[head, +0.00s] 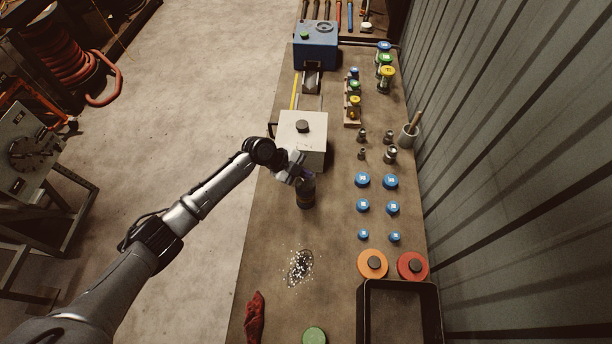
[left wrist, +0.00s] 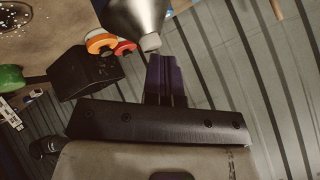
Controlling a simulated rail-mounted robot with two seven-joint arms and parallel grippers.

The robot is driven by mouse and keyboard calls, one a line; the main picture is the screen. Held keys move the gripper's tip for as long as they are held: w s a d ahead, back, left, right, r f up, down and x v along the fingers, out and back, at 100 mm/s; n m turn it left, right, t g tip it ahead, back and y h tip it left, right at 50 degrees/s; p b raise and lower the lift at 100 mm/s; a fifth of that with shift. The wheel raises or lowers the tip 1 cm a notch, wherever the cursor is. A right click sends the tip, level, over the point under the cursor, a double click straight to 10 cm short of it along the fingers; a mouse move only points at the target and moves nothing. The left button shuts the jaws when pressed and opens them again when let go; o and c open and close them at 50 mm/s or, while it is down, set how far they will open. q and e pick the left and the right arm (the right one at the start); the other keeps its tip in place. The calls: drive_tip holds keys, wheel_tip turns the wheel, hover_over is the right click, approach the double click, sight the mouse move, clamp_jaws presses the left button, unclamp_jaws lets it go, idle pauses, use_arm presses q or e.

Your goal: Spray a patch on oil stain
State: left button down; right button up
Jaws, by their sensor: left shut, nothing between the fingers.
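A dark oil stain (head: 300,268) with many white specks over it lies on the bench. A dark spray can (head: 305,195) stands on the bench beyond the stain. My left gripper (head: 307,175) is at the can's top, shut with nothing between its fingers. In the left wrist view, the closed fingers (left wrist: 165,68) are close to the white nozzle (left wrist: 150,42) on the can's grey cone-shaped top (left wrist: 135,18); I cannot tell whether they touch. The speckled stain also shows at that view's upper left (left wrist: 38,25). My right gripper is not in view.
A white box (head: 303,127) with a black knob stands just beyond the can. A red rag (head: 255,317) and a green disc (head: 314,335) lie near the stain. Blue caps (head: 362,180), orange and red discs (head: 372,264) and a black bin (head: 362,315) line the right side.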

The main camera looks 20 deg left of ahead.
use_arm(q)
drive_tip(key=shift+r, duration=0.1)
idle(0.4)
drive_tip(key=shift+s+r, duration=0.1)
drive_tip(key=shift+r, duration=0.25)
drive_tip(key=shift+r+p, duration=1.7)
drive_tip(key=shift+r, duration=1.25)
